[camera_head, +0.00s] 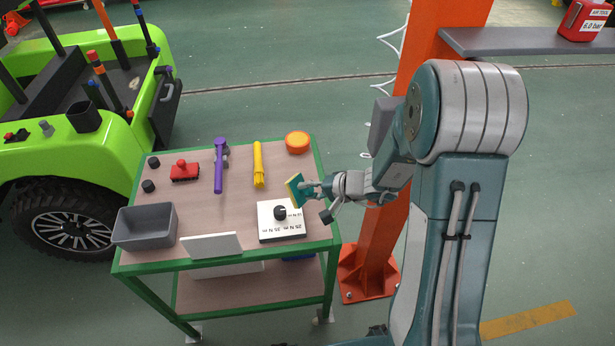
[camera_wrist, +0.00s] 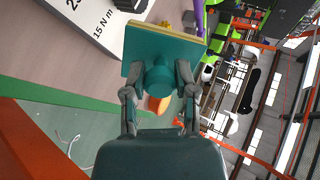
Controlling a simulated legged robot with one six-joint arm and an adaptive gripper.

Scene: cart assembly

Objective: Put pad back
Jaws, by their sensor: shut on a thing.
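The pad (camera_head: 295,189) is a teal plate with a yellow face and a round teal knob on its back. My gripper (camera_head: 311,189) is shut on this knob and holds the pad tilted, over the right edge of the cart (camera_head: 206,257). In the wrist view the pad (camera_wrist: 188,47) shows its teal back, and the fingers of my gripper (camera_wrist: 157,82) close on the knob from both sides. The pad's yellow face is mostly hidden there. The pad appears raised above the cart top.
A white box with a black dial (camera_head: 283,229) is just below the pad. A yellow tool (camera_head: 258,165), purple tool (camera_head: 221,168), orange disc (camera_head: 297,142), red block (camera_head: 184,171) and grey bin (camera_head: 145,227) are on the cart. An orange pillar (camera_head: 390,200) stands at right.

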